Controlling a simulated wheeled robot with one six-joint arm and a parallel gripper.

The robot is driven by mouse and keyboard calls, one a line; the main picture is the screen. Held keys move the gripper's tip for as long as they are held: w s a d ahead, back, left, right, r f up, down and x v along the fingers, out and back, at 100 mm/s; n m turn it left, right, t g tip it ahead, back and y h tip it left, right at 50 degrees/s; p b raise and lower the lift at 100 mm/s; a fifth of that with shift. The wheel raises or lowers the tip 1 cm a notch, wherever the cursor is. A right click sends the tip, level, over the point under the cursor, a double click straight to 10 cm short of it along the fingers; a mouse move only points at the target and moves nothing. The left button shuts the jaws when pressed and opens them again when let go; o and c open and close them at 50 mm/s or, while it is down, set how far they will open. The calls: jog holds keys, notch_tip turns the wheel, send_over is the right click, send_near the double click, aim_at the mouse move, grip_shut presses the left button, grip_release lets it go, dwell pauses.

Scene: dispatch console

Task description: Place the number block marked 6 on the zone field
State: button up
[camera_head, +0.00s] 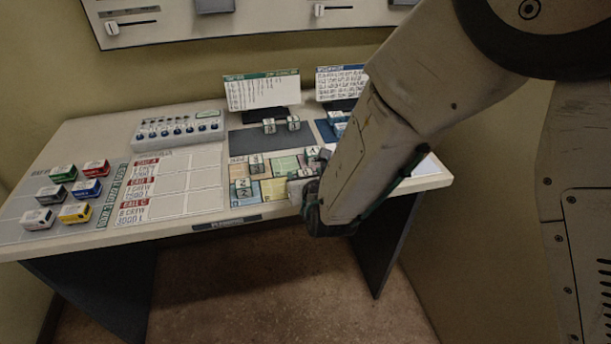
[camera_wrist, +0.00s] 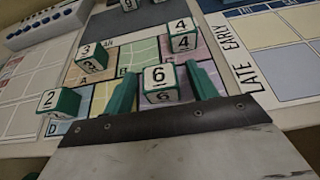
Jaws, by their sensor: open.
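The number block marked 6 (camera_wrist: 160,82) is green with white faces and stands on the coloured map board (camera_wrist: 140,52). My gripper (camera_wrist: 163,78) is open, with one green finger on each side of this block; I cannot tell whether they touch it. In the head view my gripper (camera_head: 314,200) is at the board's front right corner, partly hidden by my arm. Blocks marked 2 (camera_wrist: 61,102), 3 (camera_wrist: 92,56) and 4 (camera_wrist: 183,35) stand on the board. I cannot make out which marked area is the zone field.
Call cards (camera_head: 195,183) with blank boxes lie left of the board. Several coloured vehicle blocks (camera_head: 76,212) stand at the far left. Two more number blocks (camera_head: 293,123) stand on the dark pad behind. A switch box (camera_head: 178,129) and upright cards (camera_head: 262,93) line the back.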

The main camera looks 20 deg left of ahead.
jog(key=shift+s+r, duration=0.1)
jog(key=shift+r, duration=0.15)
jog(key=v, duration=1.2)
jog(key=w+d+r+m+t+h, duration=0.2)
jog(key=w+d+r+m+h, duration=0.3)
jog(key=d, duration=0.4)
jog(key=w+d+r+m+t+h, duration=0.1)
jog(key=w+d+r+m+h, duration=0.25)
jog(key=d+r+m, duration=0.35)
jog(key=s+d+r+m+g+h, duration=0.1)
jog(key=d+m+g+h, duration=0.2)
jog(key=d, duration=0.5)
jog(key=s+d+r+m+h, duration=0.1)
jog(key=d+m+h, duration=0.2)
jog(key=d+m, duration=0.4)
jog(key=s+d+m+g, duration=0.8)
jog(key=s+d+m, duration=0.25)
jog(key=d, duration=0.25)
jog(key=s+a+r+m+g+y, duration=0.1)
jog(key=s+a+m+y, duration=0.4)
jog(key=s, duration=0.7)
jog(key=m+g+y, duration=0.1)
jog(key=m+y, duration=0.1)
jog(key=m, duration=0.2)
jog(key=shift+s+r+m, duration=0.2)
jog(key=shift+s+m, duration=0.15)
